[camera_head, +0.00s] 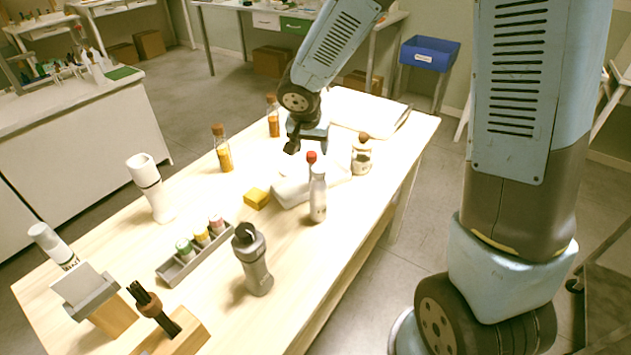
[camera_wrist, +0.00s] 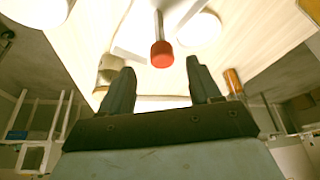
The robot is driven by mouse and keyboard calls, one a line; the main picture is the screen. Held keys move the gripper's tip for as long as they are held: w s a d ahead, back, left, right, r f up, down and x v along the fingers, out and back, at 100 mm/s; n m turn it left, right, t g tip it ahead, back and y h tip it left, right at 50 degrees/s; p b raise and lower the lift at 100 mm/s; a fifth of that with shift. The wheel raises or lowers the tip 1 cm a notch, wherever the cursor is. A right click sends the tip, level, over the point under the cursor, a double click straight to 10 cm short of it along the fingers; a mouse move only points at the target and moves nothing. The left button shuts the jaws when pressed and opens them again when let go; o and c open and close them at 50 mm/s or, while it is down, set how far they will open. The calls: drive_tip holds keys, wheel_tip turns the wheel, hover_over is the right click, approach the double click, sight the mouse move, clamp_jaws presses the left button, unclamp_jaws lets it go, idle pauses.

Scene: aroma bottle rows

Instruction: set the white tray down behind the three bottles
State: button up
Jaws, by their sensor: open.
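A white, low, tray-like piece (camera_head: 290,190) lies mid-table below my gripper, partly hidden by bottles and my arm. My gripper (camera_head: 296,143) is open above its far side; in the wrist view its two fingers (camera_wrist: 157,88) stand apart. A white bottle (camera_head: 318,198) stands just in front. A corked jar (camera_head: 361,158) is to the right. Two amber corked bottles, one nearer (camera_head: 223,152) and one farther (camera_head: 273,118), stand to the left. Which three bottles are meant is unclear.
A flat white object (camera_head: 350,103) lies at the table's far end. A yellow block (camera_head: 256,198), a grey rack of small jars (camera_head: 185,267), a grey bottle (camera_head: 253,262) and a white cylinder (camera_head: 148,185) stand nearer. The wood between rack and amber bottles is mostly bare.

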sight(311, 153)
drive_tip(key=shift+x, duration=2.35)
drive_tip(key=shift+a, duration=0.15)
drive_tip(key=shift+c, duration=0.2)
clamp_jaws()
